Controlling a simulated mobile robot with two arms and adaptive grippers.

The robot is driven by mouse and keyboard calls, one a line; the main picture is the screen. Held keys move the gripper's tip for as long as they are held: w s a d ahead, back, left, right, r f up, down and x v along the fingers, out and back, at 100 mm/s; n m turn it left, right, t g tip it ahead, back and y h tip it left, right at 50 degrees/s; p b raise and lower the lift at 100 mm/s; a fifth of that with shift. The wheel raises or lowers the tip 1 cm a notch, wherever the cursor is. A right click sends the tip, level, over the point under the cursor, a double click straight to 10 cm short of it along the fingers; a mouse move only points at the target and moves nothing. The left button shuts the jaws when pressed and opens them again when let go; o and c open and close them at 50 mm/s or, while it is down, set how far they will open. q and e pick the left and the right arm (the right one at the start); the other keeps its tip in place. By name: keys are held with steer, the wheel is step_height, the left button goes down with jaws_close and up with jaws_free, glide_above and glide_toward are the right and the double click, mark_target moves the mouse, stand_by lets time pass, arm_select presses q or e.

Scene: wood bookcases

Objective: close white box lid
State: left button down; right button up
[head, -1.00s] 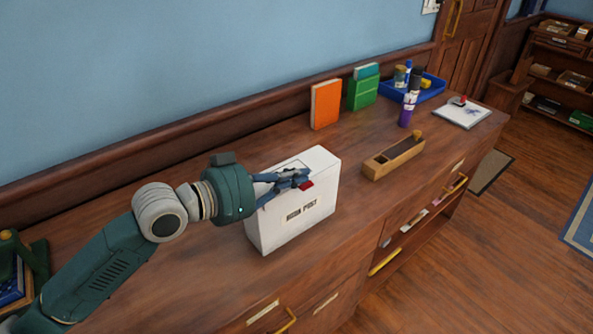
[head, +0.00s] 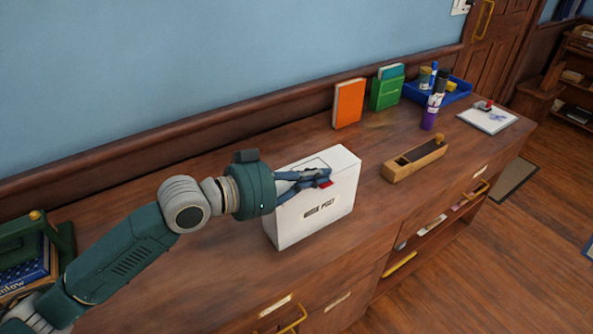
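The white box (head: 318,222) stands on the wooden cabinet top, with a dark-lettered label on its front face. Its top face shows a thin dark outline, partly hidden by my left gripper; I cannot tell how the lid stands. Contact with the box is unclear, and so is the gap between the fingertips. My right gripper is not in view.
A wooden slotted box (head: 414,161) stands to the right. Behind are an orange book (head: 348,103), a green book (head: 387,91), a blue tray (head: 458,92) and a purple bottle (head: 430,112). A white pad (head: 488,117) lies far right. Bare wood lies right of the white box.

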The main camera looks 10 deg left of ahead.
arm_select(q)
steer(key=s+a+r, duration=0.6)
steer(key=s, duration=0.1)
steer(key=shift+a, duration=0.4)
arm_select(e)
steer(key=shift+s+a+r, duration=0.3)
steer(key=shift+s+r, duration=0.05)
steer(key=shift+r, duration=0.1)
